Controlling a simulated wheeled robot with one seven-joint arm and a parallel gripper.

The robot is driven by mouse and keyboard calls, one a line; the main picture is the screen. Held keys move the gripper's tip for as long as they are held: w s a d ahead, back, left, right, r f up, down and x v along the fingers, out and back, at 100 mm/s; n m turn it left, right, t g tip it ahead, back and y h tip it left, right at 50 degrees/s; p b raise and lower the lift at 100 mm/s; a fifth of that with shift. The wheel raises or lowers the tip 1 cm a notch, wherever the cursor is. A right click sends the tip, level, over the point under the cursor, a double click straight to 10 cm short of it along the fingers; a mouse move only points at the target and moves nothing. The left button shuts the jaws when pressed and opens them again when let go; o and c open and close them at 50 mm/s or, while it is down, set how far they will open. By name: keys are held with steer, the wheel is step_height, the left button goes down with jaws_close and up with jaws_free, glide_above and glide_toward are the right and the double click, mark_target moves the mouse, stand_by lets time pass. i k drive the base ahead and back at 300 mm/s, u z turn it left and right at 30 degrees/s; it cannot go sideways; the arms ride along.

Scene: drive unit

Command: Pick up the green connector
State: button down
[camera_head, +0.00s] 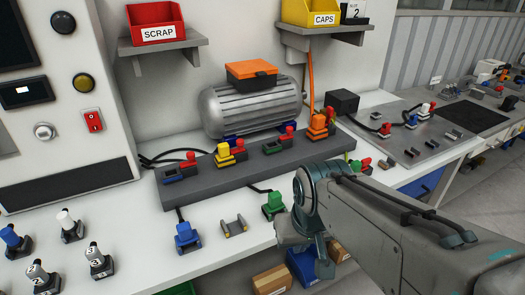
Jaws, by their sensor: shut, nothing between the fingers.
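The green connector (273,205) stands on the white bench top near its front edge, just left of my arm. A black cable runs from it back to the grey strip. My gripper (288,238) is in front of and slightly right of the connector, at the bench's front edge. It is shut and holds nothing. My wrist partly covers the gripper, and its fingertips are hard to make out. I cannot tell how wide the gap to the connector is.
A blue connector (187,236) and a grey bracket (233,228) lie to the left. The grey socket strip (200,190) with coloured sockets and red levers runs behind, before the motor (253,108). Cardboard boxes (271,279) sit below the bench.

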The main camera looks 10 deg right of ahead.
mark_target(275, 205)
steer(key=k, duration=1.25)
steer(key=z, duration=0.75)
steer(key=i, duration=1.1)
steer(key=u, duration=0.5)
steer(key=i, duration=0.7)
steer(key=u, duration=0.75)
